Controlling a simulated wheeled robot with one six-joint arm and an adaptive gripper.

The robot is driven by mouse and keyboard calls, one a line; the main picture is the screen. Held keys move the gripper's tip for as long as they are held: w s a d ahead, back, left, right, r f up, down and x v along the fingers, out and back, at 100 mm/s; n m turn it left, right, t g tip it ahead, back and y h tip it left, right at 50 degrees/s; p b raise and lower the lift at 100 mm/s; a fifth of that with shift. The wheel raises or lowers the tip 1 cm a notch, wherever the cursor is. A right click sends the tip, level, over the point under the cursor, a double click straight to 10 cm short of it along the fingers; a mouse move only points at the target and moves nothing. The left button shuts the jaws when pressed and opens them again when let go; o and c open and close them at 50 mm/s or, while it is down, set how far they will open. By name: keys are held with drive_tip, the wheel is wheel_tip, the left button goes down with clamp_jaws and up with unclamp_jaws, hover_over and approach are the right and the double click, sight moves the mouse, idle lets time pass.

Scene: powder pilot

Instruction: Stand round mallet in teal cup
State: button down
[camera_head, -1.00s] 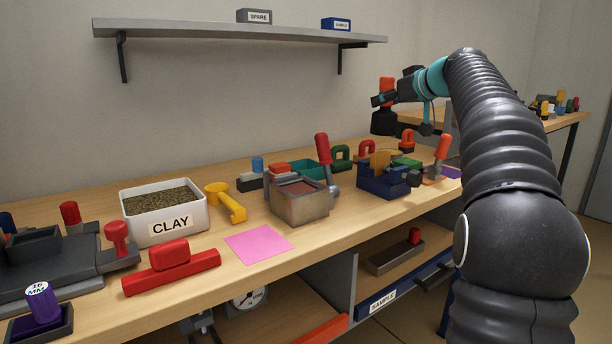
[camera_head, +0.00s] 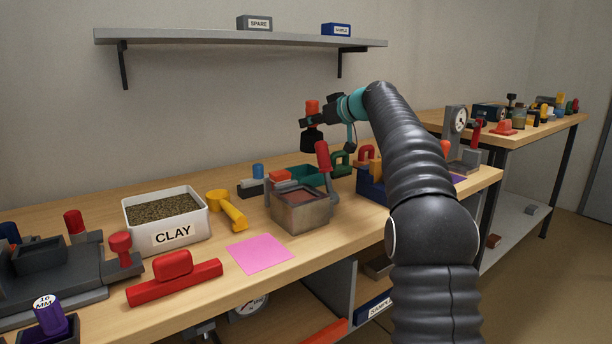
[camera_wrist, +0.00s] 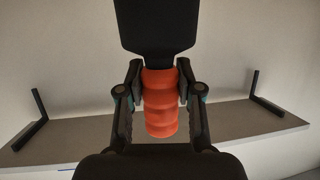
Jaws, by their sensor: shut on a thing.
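My gripper (camera_head: 308,121) is shut on the round mallet (camera_head: 311,142), high above the bench. The mallet has an orange-red ribbed handle and a black head. It hangs upright with the head down. In the wrist view, both fingers of my gripper (camera_wrist: 160,88) press the mallet's handle (camera_wrist: 160,110), and the black head shows at the top. A low teal open container (camera_head: 303,176) stands on the bench below the mallet, partly hidden behind a metal box. I cannot tell whether it is the teal cup; no other teal cup is clear.
A white clay bin (camera_head: 166,218) stands left. A wall shelf (camera_head: 240,37) is above.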

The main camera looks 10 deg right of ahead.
sight(307, 132)
drive_tip(key=shift+w+a+f+b, duration=0.35)
drive_tip(key=shift+w+a+f, duration=0.35)
drive_tip(key=shift+a+f, duration=0.25)
drive_tip(key=shift+f+b, duration=0.8)
drive_tip(key=shift+b, duration=0.05)
drive_tip(key=shift+s+f+b, duration=0.1)
drive_tip(key=shift+f+b, duration=2.8)
drive_tip(key=shift+b, duration=0.1)
idle(0.6)
drive_tip(key=c, duration=0.7)
unclamp_jaws()
drive_tip(key=shift+f, duration=0.15)
